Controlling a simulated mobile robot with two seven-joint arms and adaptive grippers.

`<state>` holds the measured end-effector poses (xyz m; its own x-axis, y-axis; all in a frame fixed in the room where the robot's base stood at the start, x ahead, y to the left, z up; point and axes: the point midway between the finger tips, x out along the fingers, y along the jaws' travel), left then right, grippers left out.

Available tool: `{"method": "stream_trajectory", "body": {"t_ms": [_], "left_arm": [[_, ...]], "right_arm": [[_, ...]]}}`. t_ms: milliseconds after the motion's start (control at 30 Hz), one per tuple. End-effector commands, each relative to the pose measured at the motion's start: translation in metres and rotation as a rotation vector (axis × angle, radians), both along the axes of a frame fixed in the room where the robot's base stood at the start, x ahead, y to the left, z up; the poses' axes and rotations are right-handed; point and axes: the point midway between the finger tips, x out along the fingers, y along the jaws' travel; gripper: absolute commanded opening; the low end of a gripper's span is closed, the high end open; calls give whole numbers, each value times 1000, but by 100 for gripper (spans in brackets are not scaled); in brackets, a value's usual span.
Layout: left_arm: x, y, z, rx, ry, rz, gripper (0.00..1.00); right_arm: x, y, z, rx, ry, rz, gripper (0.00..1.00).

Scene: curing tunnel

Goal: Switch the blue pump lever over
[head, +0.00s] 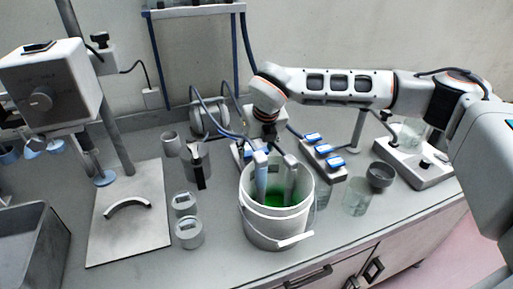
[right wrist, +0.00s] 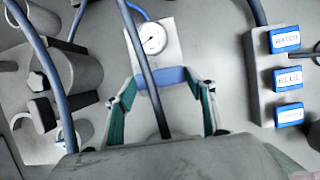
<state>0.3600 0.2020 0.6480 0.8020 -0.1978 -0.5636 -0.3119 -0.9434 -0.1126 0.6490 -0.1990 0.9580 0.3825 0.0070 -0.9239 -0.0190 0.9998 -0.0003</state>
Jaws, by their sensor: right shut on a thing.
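My right gripper (head: 264,128) reaches down behind the white bucket, among hoses. In the right wrist view its two teal-padded fingers (right wrist: 166,88) stand apart, one at each end of a blue bar (right wrist: 172,77) below a round gauge (right wrist: 153,38). It is shut on this bar; the exact contact is hard to see. A block with three blue tags (head: 324,149) stands to the right of the gripper. In the right wrist view the tags include WATER (right wrist: 285,39) and BLUE (right wrist: 288,77); the third is unreadable. I cannot tell which part is the blue pump lever. My left gripper is out of view.
The white bucket (head: 276,228) with green liquid stands in front of the gripper. Hoses (right wrist: 146,62) cross the wrist view. A dark cup (head: 380,175) and a glass beaker (head: 356,200) stand to the right. A plate with a handle (head: 105,235) lies at left.

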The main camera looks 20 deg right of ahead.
Motion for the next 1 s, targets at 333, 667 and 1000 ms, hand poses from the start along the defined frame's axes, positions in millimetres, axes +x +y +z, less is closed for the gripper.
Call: {"method": "stream_trajectory", "body": {"t_ms": [333,667,1000], "left_arm": [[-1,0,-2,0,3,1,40],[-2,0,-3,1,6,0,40],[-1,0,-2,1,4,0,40]], "right_arm": [[0,0,0,1,0,-2,72],[-2,0,7,2,-2,1,72],[-25,-1,65,1,-4,0,72]]}}
